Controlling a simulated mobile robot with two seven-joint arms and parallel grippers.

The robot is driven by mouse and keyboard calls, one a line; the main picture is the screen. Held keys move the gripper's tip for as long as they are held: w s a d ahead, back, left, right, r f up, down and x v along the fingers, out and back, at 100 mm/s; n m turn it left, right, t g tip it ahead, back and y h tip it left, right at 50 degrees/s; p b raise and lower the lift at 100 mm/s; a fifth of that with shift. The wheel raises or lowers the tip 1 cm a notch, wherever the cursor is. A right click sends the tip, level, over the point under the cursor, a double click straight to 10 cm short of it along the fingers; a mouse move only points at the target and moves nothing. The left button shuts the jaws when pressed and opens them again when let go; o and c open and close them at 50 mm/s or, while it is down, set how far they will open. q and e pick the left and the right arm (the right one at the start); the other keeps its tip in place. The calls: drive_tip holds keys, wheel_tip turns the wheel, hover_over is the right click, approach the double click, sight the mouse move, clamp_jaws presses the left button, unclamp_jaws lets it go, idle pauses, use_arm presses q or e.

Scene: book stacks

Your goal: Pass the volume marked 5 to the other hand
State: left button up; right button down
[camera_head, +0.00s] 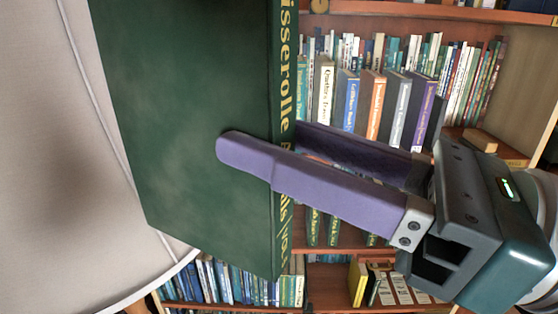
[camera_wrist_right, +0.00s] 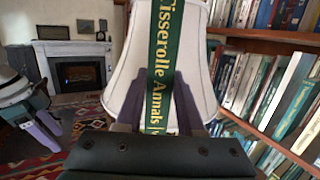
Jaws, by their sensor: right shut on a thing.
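A large green book (camera_head: 190,120) with gold spine lettering reading "...isserolle Annals / Vol." stands upright, close to the head camera; the volume number is hidden or cut off. My right gripper (camera_head: 258,148) comes from the right and is shut on the book across its spine edge, one purple finger on the cover facing the camera. In the right wrist view the book's spine (camera_wrist_right: 162,65) stands between the two purple fingers. My left gripper (camera_wrist_right: 42,128) shows only in the right wrist view, at the left edge, small and apart from the book; its jaw opening is unclear.
A pale lampshade (camera_head: 60,170) fills the left of the head view, behind the book. A wooden bookcase (camera_head: 525,70) with several rows of books stands behind on the right. The right wrist view shows a white fireplace (camera_wrist_right: 80,75) and a patterned red rug (camera_wrist_right: 88,112) further off.

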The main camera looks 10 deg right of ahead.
sight(230, 95)
drive_tip(key=shift+w+a+r+n+g+y, duration=0.15)
drive_tip(key=shift+a+r+n+g+y, duration=0.5)
drive_tip(key=shift+a+r+g, duration=0.25)
drive_tip(key=shift+w+a+r+n+g+y, duration=0.15)
drive_tip(key=shift+a+r+n+g+y, duration=0.5)
drive_tip(key=shift+g, duration=0.35)
drive_tip(key=shift+a, duration=0.1)
